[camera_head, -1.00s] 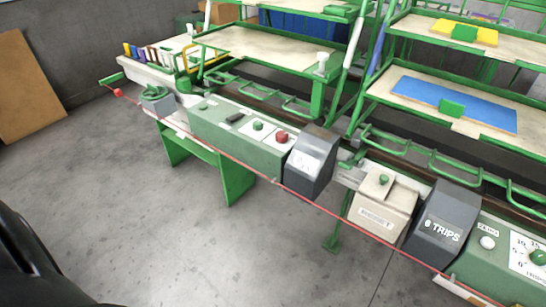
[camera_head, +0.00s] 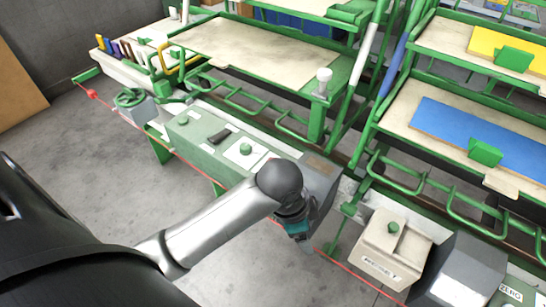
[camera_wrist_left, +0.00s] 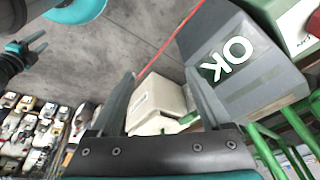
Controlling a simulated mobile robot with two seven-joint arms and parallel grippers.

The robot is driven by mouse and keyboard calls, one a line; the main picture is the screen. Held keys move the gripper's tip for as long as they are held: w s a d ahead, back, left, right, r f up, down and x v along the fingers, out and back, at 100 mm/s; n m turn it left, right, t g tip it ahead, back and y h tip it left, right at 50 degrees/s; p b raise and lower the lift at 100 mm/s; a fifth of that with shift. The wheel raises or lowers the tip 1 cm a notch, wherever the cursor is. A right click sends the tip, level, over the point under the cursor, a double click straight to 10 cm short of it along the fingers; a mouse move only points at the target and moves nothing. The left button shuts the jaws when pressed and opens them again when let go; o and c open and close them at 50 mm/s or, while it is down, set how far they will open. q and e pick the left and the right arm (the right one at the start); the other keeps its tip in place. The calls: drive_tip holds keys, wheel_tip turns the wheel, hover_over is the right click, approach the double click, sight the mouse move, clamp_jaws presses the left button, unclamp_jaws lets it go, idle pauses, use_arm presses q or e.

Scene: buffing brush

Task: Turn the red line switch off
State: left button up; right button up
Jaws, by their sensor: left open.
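A thin red line (camera_head: 190,161) runs along the bench front, with a small red piece (camera_head: 92,94) at its far left end. The line also shows in the wrist view (camera_wrist_left: 170,42). A green panel box (camera_head: 205,138) carries a black handle and a green knob; its right end is behind my left arm, and no red button is visible there now. My left gripper (camera_head: 298,228) is in front of the grey box (camera_head: 325,178), near the red line. In the wrist view its two fingers are apart and empty (camera_wrist_left: 160,95). A teal-tipped gripper (camera_wrist_left: 32,45), apparently my right, is small at left.
A beige box (camera_head: 390,250) with a green knob stands to the right, then another grey box (camera_head: 460,272). In the wrist view the nearer grey box (camera_wrist_left: 250,85) reads "OK". Green rails and shelves rise behind. The grey floor in front is clear.

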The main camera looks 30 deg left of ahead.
use_arm(q)
drive_tip(key=w+a+r+m, duration=0.1)
drive_tip(key=w+a, duration=0.1)
drive_tip(key=w+a+r+m+g+y, duration=0.1)
drive_tip(key=w+a+r+m, duration=0.1)
drive_tip(key=w, duration=0.1)
drive_tip(key=w+a+r+m, duration=0.1)
drive_tip(key=w+a+m, duration=0.1)
drive_tip(key=w, duration=0.1)
drive_tip(key=shift+w+r, duration=0.1)
drive_tip(key=shift+r, duration=0.3)
drive_tip(key=w+a+r+m+g+y, duration=0.15)
drive_tip(key=w+a+r, duration=0.35)
drive_tip(key=a+r, duration=0.5)
drive_tip(key=shift+m, duration=0.25)
drive_tip(key=f+b, duration=0.2)
drive_tip(key=f, duration=0.5)
drive_tip(key=f+b, duration=0.2)
drive_tip(key=f, duration=0.5)
drive_tip(key=shift+w+a+f, duration=0.2)
drive_tip(key=shift+f, duration=0.4)
drive_tip(key=c, duration=0.7)
clamp_jaws()
use_arm(e)
drive_tip(key=f, duration=0.1)
drive_tip(key=w+f, duration=0.1)
drive_tip(key=f, duration=0.2)
drive_tip(key=shift+w+d, duration=0.3)
drive_tip(key=shift+w, duration=0.05)
